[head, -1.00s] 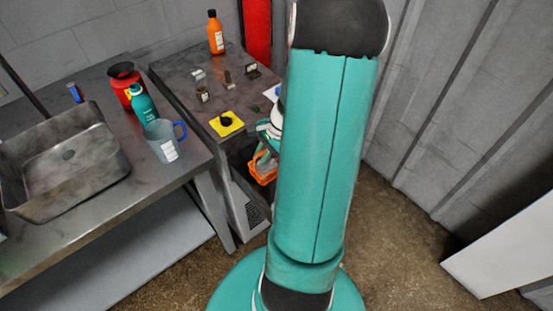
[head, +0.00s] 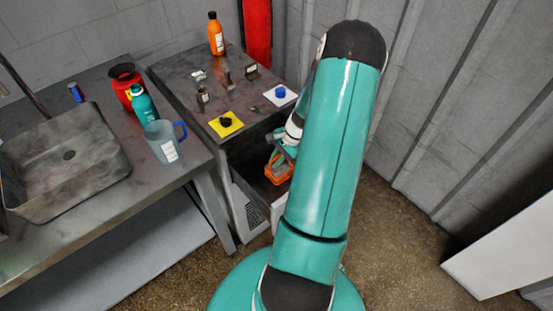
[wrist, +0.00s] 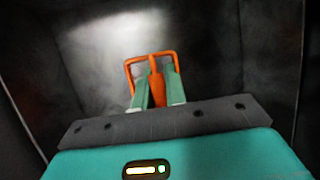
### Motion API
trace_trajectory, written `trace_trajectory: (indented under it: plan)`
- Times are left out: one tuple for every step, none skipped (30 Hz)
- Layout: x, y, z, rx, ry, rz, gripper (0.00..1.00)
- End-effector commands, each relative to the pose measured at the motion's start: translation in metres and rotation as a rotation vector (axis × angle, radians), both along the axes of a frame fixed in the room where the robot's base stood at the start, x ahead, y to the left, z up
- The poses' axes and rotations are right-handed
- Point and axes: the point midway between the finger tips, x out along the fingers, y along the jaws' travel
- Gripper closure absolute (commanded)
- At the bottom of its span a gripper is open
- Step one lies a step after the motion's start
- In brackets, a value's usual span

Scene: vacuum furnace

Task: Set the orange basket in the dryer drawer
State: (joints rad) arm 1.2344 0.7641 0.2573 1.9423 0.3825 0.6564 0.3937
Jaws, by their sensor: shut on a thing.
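The orange basket (head: 279,170) shows at the end of my arm in the head view, within the outline of the open dryer drawer (head: 236,190) below the bench top. My gripper (head: 284,150) is shut on the basket from above. In the wrist view my gripper's two green fingers (wrist: 157,92) close on an orange upright part of the basket (wrist: 152,68), with its frame beyond them. The grey interior of the drawer (wrist: 205,45) surrounds it. I cannot tell whether the basket touches the drawer's floor.
The bench top above the drawer carries a yellow pad (head: 226,124), a white pad with a blue item (head: 281,93), several small metal pieces and an orange bottle (head: 215,34). A sink table (head: 100,215) with a jug (head: 162,142) stands to the left.

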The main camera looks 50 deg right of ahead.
Motion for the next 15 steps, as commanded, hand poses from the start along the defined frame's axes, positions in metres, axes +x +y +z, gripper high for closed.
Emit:
trace_trajectory:
  plan:
    - [0.0006,-0.0004,0.0011,-0.001,-0.001,0.0,1.0]
    - [0.0006,-0.0005,0.0012,-0.001,-0.001,0.0,1.0]
    - [0.0006,-0.0004,0.0012,-0.001,-0.001,0.0,1.0]
    - [0.0006,-0.0003,0.0013,-0.001,-0.001,0.0,1.0]
    - [0.0006,-0.0003,0.001,-0.001,-0.001,0.0,1.0]
    - [0.0006,-0.0002,0.0002,0.0,-0.001,0.001,1.0]
    - [0.0006,-0.0001,-0.0006,0.0,-0.001,0.001,1.0]
    - [0.0007,-0.0001,-0.0014,0.0,-0.001,0.0,1.0]
    - [0.0004,0.0002,-0.0024,0.0,-0.001,0.0,0.85]
    - [0.0004,0.0,-0.0021,0.0,-0.001,0.0,0.79]
    - [0.0004,0.0001,-0.0019,0.0,-0.001,0.0,0.73]
    - [0.0004,0.0001,-0.0019,0.0,-0.001,0.0,0.65]
    - [0.0004,0.0001,-0.0019,0.0,-0.001,0.0,0.65]
    - [0.0004,0.0001,-0.0019,0.0,-0.001,0.0,0.65]
    - [0.0004,0.0002,-0.0019,0.0,-0.001,0.0,0.65]
